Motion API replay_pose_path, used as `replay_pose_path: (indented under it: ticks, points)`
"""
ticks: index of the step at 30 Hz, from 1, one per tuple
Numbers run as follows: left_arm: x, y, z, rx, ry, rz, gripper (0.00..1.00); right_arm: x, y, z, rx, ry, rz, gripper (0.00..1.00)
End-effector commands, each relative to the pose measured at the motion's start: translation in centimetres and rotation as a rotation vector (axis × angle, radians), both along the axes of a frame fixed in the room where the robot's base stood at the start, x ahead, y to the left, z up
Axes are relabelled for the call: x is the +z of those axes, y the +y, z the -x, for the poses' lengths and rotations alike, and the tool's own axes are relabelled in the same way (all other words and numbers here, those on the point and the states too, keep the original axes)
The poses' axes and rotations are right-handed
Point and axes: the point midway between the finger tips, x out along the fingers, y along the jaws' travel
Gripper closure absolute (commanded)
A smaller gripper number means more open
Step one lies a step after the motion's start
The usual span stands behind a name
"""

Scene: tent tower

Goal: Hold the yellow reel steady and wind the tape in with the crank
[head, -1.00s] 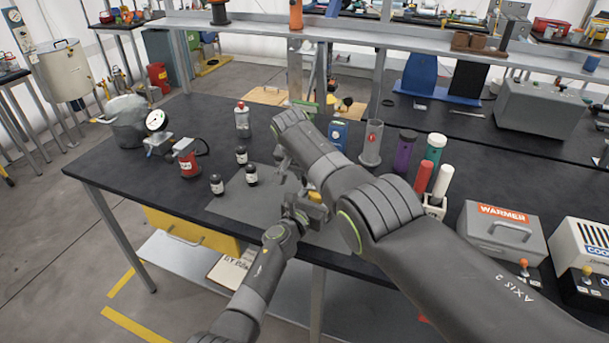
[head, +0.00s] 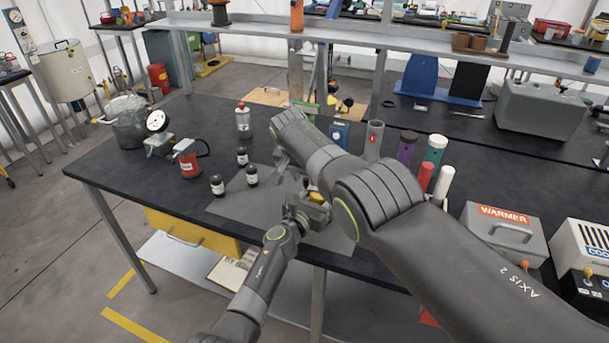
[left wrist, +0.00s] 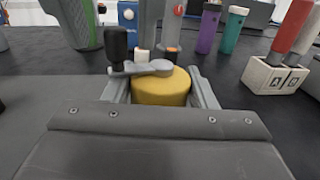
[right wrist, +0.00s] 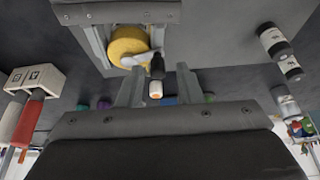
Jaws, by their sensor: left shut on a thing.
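The yellow reel (left wrist: 160,88) sits between the fingers of my left gripper (left wrist: 161,92), which is shut on it. In the head view the reel (head: 317,197) is partly hidden by my grippers and right arm. A grey crank arm (left wrist: 141,68) lies across its top and carries an upright black knob (left wrist: 116,45). In the right wrist view the knob (right wrist: 157,66) is between the fingertips of my right gripper (right wrist: 159,70), with gaps on both sides. My right gripper is open. I cannot make out the tape.
A grey mat (head: 240,205) with several small black bottles lies left of the grippers. A red can (head: 188,160) stands further left. Purple (head: 405,146) and teal (head: 434,155) cylinders and a labelled block with red and white tubes (left wrist: 275,77) stand to the right.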

Motion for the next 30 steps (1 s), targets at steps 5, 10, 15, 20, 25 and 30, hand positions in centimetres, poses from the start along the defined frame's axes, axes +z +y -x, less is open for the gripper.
replay_pose_path:
  ticks: [5,10,15,20,25,30]
  points:
    - [-0.01,0.0,0.01,0.0,0.001,0.002,0.87,-0.02,-0.13,-0.05,-0.001,-0.001,0.001,0.63]
    - [-0.01,0.03,0.01,0.0,0.001,0.002,0.87,-0.04,-0.15,-0.07,0.001,-0.001,0.002,0.63]
    - [-0.02,0.05,0.01,0.001,0.001,0.002,0.87,-0.14,-0.03,-0.1,0.02,0.0,0.0,0.63]
    - [-0.02,0.07,0.0,0.001,0.001,0.002,0.87,-0.2,0.08,-0.05,0.056,0.001,-0.001,0.63]
    - [-0.02,0.08,0.0,0.001,0.0,0.001,0.87,-0.16,0.05,0.11,0.1,0.0,0.0,0.63]
    - [-0.02,0.08,0.0,0.001,0.0,0.001,0.87,-0.14,-0.14,0.44,0.149,0.001,0.0,0.63]
